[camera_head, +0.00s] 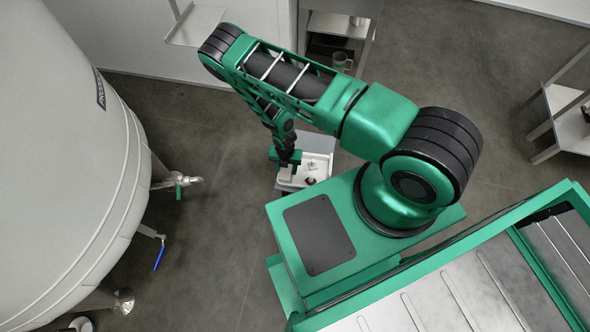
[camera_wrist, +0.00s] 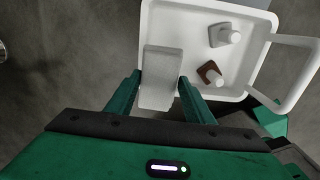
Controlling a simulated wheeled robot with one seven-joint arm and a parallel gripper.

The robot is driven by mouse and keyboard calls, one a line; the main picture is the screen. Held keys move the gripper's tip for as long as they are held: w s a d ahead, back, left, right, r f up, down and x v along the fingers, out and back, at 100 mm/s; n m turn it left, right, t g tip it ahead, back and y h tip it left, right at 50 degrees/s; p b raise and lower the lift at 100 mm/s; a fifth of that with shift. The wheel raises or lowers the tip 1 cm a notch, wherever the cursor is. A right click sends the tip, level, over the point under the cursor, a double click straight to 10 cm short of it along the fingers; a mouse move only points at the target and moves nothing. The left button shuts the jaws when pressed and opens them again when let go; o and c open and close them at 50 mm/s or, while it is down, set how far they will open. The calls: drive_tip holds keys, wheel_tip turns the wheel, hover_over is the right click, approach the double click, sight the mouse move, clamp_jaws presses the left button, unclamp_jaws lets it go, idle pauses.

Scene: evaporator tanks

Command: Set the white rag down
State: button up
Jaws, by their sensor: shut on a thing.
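The white rag (camera_wrist: 160,76) looks like a folded pale block in the wrist view. My gripper (camera_wrist: 160,82) is shut on it, with one green finger on each side. The rag's far part overlaps the left part of a white tray (camera_wrist: 190,14); its near part reaches past the tray's near edge in the picture. I cannot tell whether it touches the tray. In the head view my gripper (camera_head: 286,168) points down at the left side of the tray (camera_head: 322,160), and the rag is hard to make out there.
The tray holds a white knobbed piece (camera_wrist: 223,34) and a brown-based knobbed piece (camera_wrist: 211,74), both right of the rag. A tray handle (camera_wrist: 294,75) sticks out right. A large tank (camera_head: 70,170) with valves stands left. Grey floor (camera_head: 215,225) lies open between tank and my base.

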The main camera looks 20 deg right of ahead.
drive_tip(key=d+f, duration=0.1)
drive_tip(key=w+d, duration=0.1)
drive_tip(key=d+f, duration=0.1)
drive_tip(key=d, duration=0.1)
drive_tip(key=shift+w+f, duration=0.25)
drive_tip(key=shift+f, duration=0.05)
drive_tip(key=shift+d+f, duration=0.1)
drive_tip(key=shift+f, duration=1.9)
drive_tip(key=o, duration=1.4)
